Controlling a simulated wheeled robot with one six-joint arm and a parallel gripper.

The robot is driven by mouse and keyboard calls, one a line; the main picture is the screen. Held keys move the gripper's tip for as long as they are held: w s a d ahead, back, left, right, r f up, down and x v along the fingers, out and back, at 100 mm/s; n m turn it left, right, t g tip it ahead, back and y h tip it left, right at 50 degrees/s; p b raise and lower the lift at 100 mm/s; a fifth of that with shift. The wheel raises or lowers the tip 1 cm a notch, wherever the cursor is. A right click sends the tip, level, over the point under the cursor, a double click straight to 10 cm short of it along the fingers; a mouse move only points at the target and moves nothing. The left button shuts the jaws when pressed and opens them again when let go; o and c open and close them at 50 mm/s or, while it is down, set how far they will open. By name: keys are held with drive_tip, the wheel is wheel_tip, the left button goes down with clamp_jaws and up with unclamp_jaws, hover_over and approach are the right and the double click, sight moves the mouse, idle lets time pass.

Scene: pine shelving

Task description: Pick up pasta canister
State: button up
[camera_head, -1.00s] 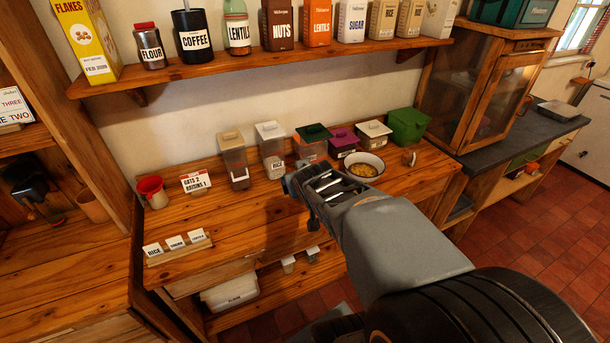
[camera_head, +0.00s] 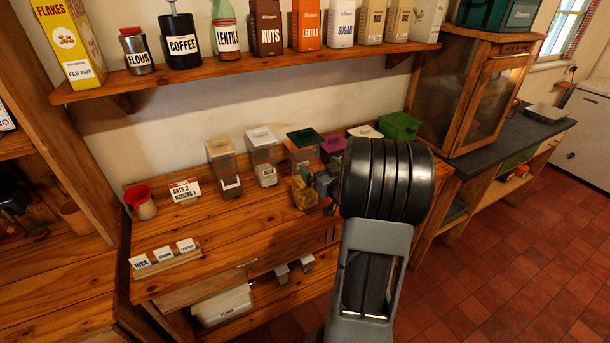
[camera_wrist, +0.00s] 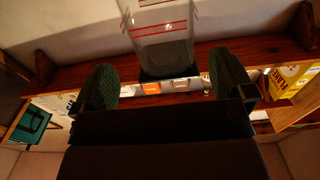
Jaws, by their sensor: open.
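In the wrist view, a clear canister (camera_wrist: 163,38) with red stripes and a dark rim shows between and beyond the fingertips of my gripper (camera_wrist: 160,85). The fingers are spread and no contact shows. In the head view, my gripper (camera_head: 325,183) is low over the counter, partly hidden by my arm. A yellow-brown object (camera_head: 304,192) stands just left of it. A clear canister with a dark green lid (camera_head: 306,137) stands behind. No pasta label is readable, so I cannot tell which is the pasta canister.
An upper shelf (camera_head: 250,62) overhangs the counter (camera_head: 225,225). The counter's left front is mostly clear.

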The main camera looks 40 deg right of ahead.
drive_tip(key=shift+w+d+f+p, duration=0.2)
drive_tip(key=shift+w+p, duration=0.5)
drive_tip(key=shift+w, duration=1.45)
drive_tip(key=shift+w+d+r+p, duration=0.2)
drive_tip(key=shift+w+p, duration=0.5)
drive_tip(key=shift+w, duration=1.45)
drive_tip(key=shift+f, duration=0.15)
drive_tip(key=shift+c, duration=0.5)
drive_tip(key=c, duration=1.2)
drive_tip(key=shift+d, duration=0.1)
drive_tip(key=shift+c, duration=0.3)
